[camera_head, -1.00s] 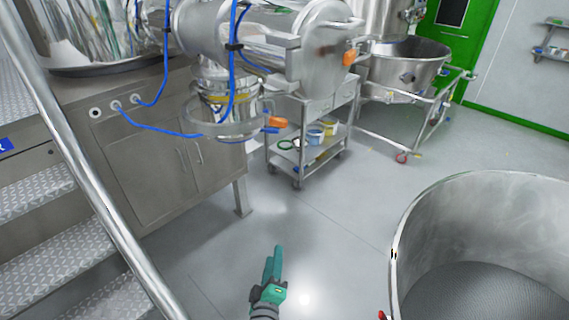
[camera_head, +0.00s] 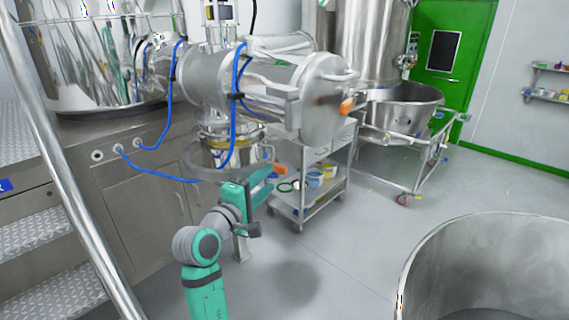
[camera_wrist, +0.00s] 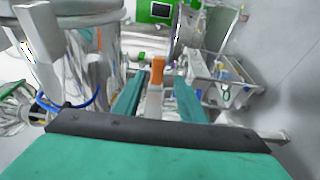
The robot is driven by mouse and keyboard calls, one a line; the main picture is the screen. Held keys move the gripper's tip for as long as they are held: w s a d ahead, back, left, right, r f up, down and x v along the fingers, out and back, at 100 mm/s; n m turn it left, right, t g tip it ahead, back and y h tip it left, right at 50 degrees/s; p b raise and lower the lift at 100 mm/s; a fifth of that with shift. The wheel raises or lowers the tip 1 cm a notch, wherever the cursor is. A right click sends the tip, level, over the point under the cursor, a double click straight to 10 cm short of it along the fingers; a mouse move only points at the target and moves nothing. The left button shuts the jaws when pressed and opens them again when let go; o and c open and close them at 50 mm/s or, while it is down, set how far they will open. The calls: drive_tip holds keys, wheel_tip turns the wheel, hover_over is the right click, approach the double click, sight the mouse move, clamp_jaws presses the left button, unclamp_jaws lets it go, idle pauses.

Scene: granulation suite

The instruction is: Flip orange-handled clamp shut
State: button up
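The orange-handled clamp (camera_head: 279,169) is at the lower outlet under the horizontal steel cylinder. Its orange handle sticks out to the right, just beyond my fingertips in the head view. My gripper (camera_head: 268,184) is raised in front of the outlet, teal fingers spread. In the wrist view an orange handle (camera_wrist: 155,66) on a pale metal arm shows in the gap between the two open fingers (camera_wrist: 161,76), nearer the left one. I see no contact with either finger. The clamp's latch and the far side of its ring are hidden.
Another orange knob (camera_head: 347,106) sits on the cylinder's round end cover (camera_head: 325,98). Blue hoses (camera_head: 237,95) hang near the outlet. A steel trolley (camera_head: 318,205) with containers stands behind. A large steel bowl (camera_head: 480,265) is at lower right. The middle floor is clear.

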drive_tip(key=shift+w+d+r, duration=0.2)
drive_tip(key=shift+w+r, duration=0.1)
drive_tip(key=shift+w, duration=0.05)
drive_tip(key=x, duration=1)
drive_tip(key=shift+f, duration=0.1)
drive_tip(key=shift+d, duration=0.1)
drive_tip(key=shift+c, duration=1.3)
clamp_jaws()
